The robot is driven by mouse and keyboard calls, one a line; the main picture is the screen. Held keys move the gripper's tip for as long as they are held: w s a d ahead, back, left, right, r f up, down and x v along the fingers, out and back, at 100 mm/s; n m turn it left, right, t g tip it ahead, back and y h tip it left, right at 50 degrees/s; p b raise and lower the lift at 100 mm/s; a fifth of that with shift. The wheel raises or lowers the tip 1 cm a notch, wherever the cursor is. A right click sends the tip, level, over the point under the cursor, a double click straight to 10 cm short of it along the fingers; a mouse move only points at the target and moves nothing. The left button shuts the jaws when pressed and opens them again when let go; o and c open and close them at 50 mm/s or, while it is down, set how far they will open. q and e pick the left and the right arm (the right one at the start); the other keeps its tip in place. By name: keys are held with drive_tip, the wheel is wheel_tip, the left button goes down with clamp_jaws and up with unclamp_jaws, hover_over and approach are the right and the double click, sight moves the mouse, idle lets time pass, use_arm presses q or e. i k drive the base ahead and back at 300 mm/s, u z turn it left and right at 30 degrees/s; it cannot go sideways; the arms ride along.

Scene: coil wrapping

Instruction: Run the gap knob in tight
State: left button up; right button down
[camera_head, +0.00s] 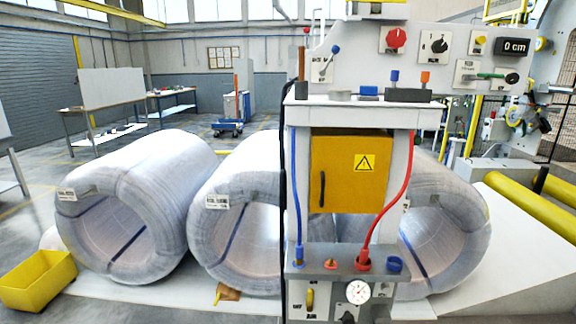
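Several knobs show on the grey control panel (350,62) at the upper right; their labels are too small to read, so I cannot tell which is the gap knob. A red knob (396,38) sits at the panel's upper middle. A black rotary knob (438,43) on a white plate is to its right. Another black knob (512,77) sits at the right end of a green-handled part (488,76), below a display (515,47) reading "0 cm". A yellow button (481,39) is left of the display. Neither of my grippers shows.
A lower console (325,262) carries a blue hose (298,200), a red hose (400,200) and a round gauge (358,292). A yellow cabinet (340,190) stands above it. Large wrapped coils (150,170) lie behind, with a yellow bin (38,280) at left. Yellow rollers (530,205) lie right.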

sight(512, 78)
drive_tip(key=z, duration=1.3)
drive_tip(key=k, duration=0.55)
drive_tip(key=z, duration=1)
drive_tip(key=i, duration=1.05)
drive_tip(key=z, duration=0.85)
drive_tip(key=i, duration=1.55)
drive_tip(key=u, duration=0.7)
drive_tip(key=i, duration=0.95)
drive_tip(key=u, duration=1)
